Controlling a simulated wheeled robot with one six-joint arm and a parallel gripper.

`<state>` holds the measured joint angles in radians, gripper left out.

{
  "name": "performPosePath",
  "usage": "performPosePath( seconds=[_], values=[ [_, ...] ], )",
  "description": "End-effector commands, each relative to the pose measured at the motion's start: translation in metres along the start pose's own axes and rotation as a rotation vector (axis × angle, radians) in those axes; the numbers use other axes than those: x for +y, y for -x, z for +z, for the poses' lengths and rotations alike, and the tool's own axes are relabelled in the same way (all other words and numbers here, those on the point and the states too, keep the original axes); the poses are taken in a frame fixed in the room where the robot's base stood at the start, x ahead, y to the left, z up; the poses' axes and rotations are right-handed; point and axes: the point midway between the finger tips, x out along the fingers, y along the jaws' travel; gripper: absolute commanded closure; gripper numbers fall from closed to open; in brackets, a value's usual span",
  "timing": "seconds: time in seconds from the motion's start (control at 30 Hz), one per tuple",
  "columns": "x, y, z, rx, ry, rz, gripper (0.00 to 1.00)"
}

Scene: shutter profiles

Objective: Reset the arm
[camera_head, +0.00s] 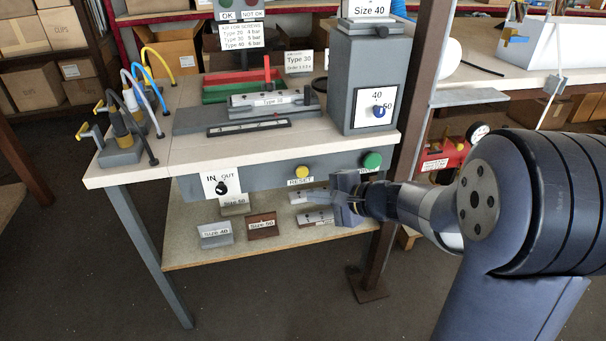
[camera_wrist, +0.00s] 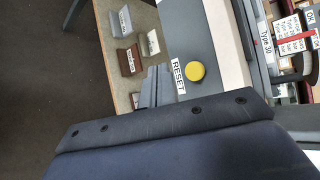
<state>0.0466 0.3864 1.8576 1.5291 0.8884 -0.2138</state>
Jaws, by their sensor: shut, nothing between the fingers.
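My gripper (camera_head: 347,196) is in front of the right part of the workbench's front panel, just below and right of the yellow RESET button (camera_head: 302,172). It is shut and empty. My arm reaches in from the right edge of the head view. The wrist view shows my gripper fingers (camera_wrist: 152,88) beside the RESET label, with the yellow button (camera_wrist: 195,71) close by and apart from them. A green button (camera_head: 371,160) sits on the panel above my gripper, its label partly hidden.
The workbench (camera_head: 120,178) carries a grey machine labelled Size 40 (camera_head: 366,75) and a profile fixture (camera_head: 262,100). An IN/OUT switch (camera_head: 221,187) is at the panel's left. Size blocks (camera_head: 215,235) lie on the lower shelf. A brown post (camera_head: 408,120) stands close behind my wrist.

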Motion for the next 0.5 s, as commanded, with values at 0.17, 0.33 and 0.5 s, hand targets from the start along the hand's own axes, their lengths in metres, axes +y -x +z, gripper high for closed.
performPosePath(
  seconds=[0.17,0.33,0.5],
  values=[
    [-0.001,-0.001,0.000,0.000,0.000,0.000,1.00],
    [-0.006,-0.007,-0.005,0.000,-0.001,0.002,1.00],
    [-0.017,-0.017,-0.012,-0.001,-0.003,0.002,1.00]
  ],
)
